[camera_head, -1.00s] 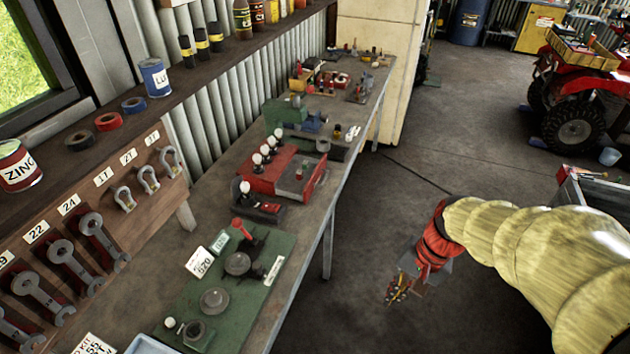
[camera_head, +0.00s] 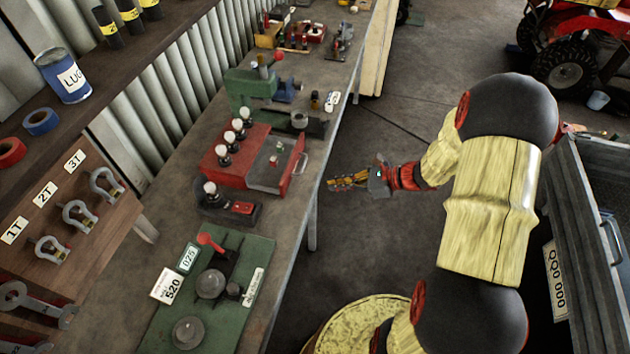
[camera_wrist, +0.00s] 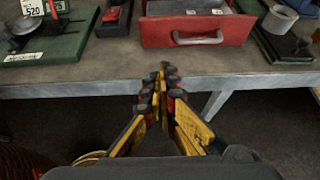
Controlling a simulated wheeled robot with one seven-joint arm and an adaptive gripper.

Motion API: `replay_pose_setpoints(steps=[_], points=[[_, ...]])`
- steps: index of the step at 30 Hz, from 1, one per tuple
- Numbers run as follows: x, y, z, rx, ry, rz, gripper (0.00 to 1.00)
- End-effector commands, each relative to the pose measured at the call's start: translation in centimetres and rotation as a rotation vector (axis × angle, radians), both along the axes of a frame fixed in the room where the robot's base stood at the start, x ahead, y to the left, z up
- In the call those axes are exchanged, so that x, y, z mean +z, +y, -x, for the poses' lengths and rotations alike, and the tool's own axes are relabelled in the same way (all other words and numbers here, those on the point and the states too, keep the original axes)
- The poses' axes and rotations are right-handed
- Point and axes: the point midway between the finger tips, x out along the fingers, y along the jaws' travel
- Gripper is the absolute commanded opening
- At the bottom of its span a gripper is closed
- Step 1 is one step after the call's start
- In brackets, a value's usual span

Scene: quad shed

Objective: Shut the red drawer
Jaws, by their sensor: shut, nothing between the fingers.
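The red drawer (camera_head: 298,178) belongs to a red box (camera_head: 232,150) with white-topped knobs on the workbench. It stands partly out toward the bench's front edge. In the wrist view the red drawer front (camera_wrist: 236,32) with its grey bar handle shows at the top, right of centre. My gripper (camera_head: 334,184) is in front of the bench edge, a short way from the drawer front and apart from it. Its yellow and black fingers (camera_wrist: 163,72) are shut and empty, pointing toward the bench.
A green board with fittings (camera_head: 205,295) lies on the bench's near part. A small dark block with a white knob (camera_head: 226,205) sits beside the red box. A green vise-like tool (camera_head: 250,85) stands beyond.

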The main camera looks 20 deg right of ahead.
Motion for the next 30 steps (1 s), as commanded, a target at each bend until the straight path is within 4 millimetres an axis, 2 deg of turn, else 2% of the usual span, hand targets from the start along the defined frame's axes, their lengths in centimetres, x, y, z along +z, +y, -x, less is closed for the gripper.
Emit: replay_pose_setpoints(steps=[15, 22, 30], points=[[-4.9, 6.7, -4.6, 0.008, 0.0, 0.002, 0.0], [-4.8, 9.1, -6.4, 0.007, -0.001, 0.003, 0.0], [-4.7, 9.8, -7.0, 0.003, 0.0, 0.003, 0.0]])
